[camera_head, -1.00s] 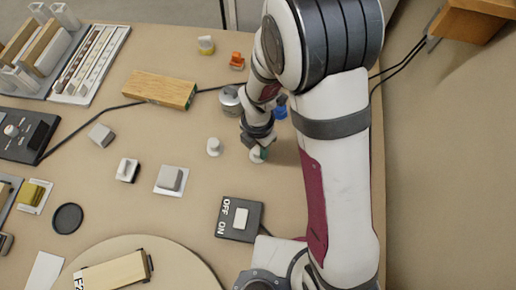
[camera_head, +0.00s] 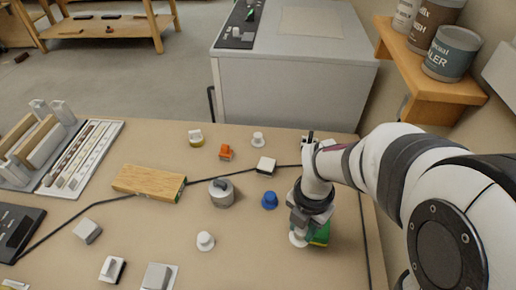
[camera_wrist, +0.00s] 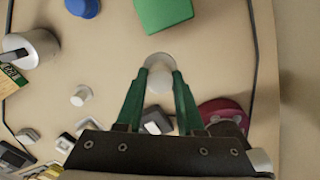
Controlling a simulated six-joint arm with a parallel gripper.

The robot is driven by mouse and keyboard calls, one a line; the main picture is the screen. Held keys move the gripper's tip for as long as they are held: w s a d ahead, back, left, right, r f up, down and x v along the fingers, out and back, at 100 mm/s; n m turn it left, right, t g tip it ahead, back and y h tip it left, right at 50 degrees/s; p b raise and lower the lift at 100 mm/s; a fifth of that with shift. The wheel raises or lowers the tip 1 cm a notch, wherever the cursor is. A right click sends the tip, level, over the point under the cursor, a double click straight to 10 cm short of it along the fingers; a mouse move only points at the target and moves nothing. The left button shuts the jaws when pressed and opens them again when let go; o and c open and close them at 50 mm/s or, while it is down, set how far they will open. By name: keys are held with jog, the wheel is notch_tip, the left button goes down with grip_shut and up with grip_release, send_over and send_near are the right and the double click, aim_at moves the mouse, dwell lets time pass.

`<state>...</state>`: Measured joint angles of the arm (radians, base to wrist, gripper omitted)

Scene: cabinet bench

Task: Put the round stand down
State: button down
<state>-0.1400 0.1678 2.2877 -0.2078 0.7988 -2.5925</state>
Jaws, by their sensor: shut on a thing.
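The round stand (camera_wrist: 158,62) is pale grey-white, with a disc-shaped part showing between and beyond my fingertips in the wrist view. In the head view a pale rim of it (camera_head: 298,239) shows at the bottom of my gripper (camera_head: 305,232). My gripper's green fingers (camera_wrist: 158,80) are shut on the stand. It is over the right part of the bench, close to the bench top; I cannot tell whether the stand touches it. A green block (camera_head: 321,234) is right beside it, partly hidden by the gripper; it also shows in the wrist view (camera_wrist: 164,12).
A blue knob-like piece (camera_head: 269,200) and a grey cylinder (camera_head: 221,192) stand to the left. A white knob-like piece (camera_head: 205,241) is farther left. A dark red round thing (camera_wrist: 222,112) lies right of the fingers. A cable (camera_head: 363,235) runs along the right. Bare bench lies between.

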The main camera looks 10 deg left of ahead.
jog(key=w+a+r+m, duration=0.1)
jog(key=w+a, duration=0.7)
jog(key=a, duration=0.2)
jog(key=w+a+r, duration=0.2)
jog(key=w+a, duration=0.6)
jog(key=a, duration=0.2)
jog(key=shift+m, duration=0.5)
jog(key=s+a+f, duration=0.1)
jog(key=a+f, duration=0.1)
jog(key=a, duration=0.3)
jog(key=a+f, duration=0.2)
jog(key=a, duration=0.3)
jog(key=s+a+f, duration=0.1)
jog(key=a+f, duration=0.1)
jog(key=a, duration=0.4)
jog(key=shift+s+f, duration=0.3)
jog(key=shift+a+f, duration=0.25)
jog(key=shift+f, duration=1.85)
jog(key=c, duration=0.5)
grip_release()
jog(key=shift+f, duration=0.15)
